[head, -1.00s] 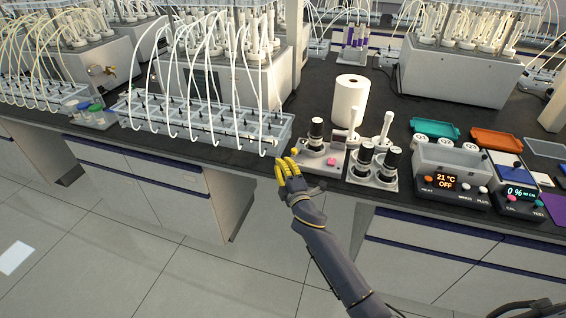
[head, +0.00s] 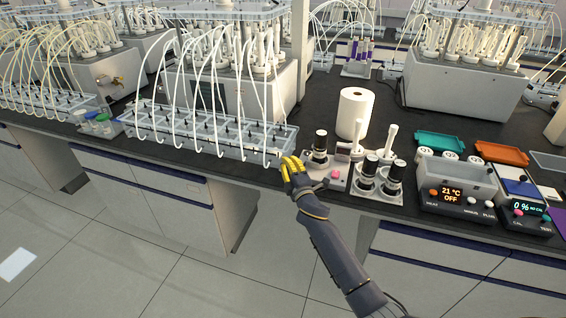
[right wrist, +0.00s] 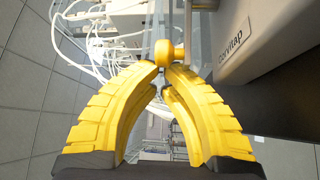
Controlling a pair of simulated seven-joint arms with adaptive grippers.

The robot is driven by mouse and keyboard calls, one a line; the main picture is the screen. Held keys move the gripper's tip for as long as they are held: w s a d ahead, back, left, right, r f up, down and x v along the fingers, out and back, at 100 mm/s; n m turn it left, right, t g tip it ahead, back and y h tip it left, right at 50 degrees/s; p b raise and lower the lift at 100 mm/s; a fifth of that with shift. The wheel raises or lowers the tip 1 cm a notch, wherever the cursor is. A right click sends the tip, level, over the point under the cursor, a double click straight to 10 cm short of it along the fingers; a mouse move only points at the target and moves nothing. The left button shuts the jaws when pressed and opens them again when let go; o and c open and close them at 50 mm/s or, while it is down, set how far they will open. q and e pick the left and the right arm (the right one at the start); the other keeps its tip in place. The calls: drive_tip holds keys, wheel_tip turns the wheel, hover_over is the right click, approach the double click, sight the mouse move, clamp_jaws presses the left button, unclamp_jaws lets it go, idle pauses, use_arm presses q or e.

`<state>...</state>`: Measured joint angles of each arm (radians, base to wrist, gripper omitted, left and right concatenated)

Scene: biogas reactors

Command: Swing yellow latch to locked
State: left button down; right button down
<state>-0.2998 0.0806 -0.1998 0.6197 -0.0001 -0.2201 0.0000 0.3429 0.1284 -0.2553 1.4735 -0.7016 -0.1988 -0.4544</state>
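The yellow latch knob (right wrist: 166,52) shows in the right wrist view just ahead of my fingertips, beside a grey housing (right wrist: 240,45) with lettering on it. My right gripper (right wrist: 165,70) has its two yellow fingers arched together, tips nearly meeting at the knob. The tips look to be at or touching the knob, not clearly around it. In the head view, my right gripper (head: 290,163) is at the left side of the small unit (head: 337,180) with a black-capped post and a pink button. The latch is hidden by the fingers there. My left gripper is out of view.
A clear tube-filled tray (head: 220,138) stands close on the left of my gripper. A white roll (head: 354,113) is behind the unit. A holder with black-capped posts (head: 380,185) and a display box (head: 455,195) stand to the right. The bench front edge is just below.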

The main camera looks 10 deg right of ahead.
drive_tip(key=shift+s+d, duration=0.1)
drive_tip(key=shift+d, duration=0.05)
drive_tip(key=shift+s+d+f, duration=0.2)
drive_tip(key=shift+s+d, duration=0.6)
drive_tip(key=shift+d, duration=0.05)
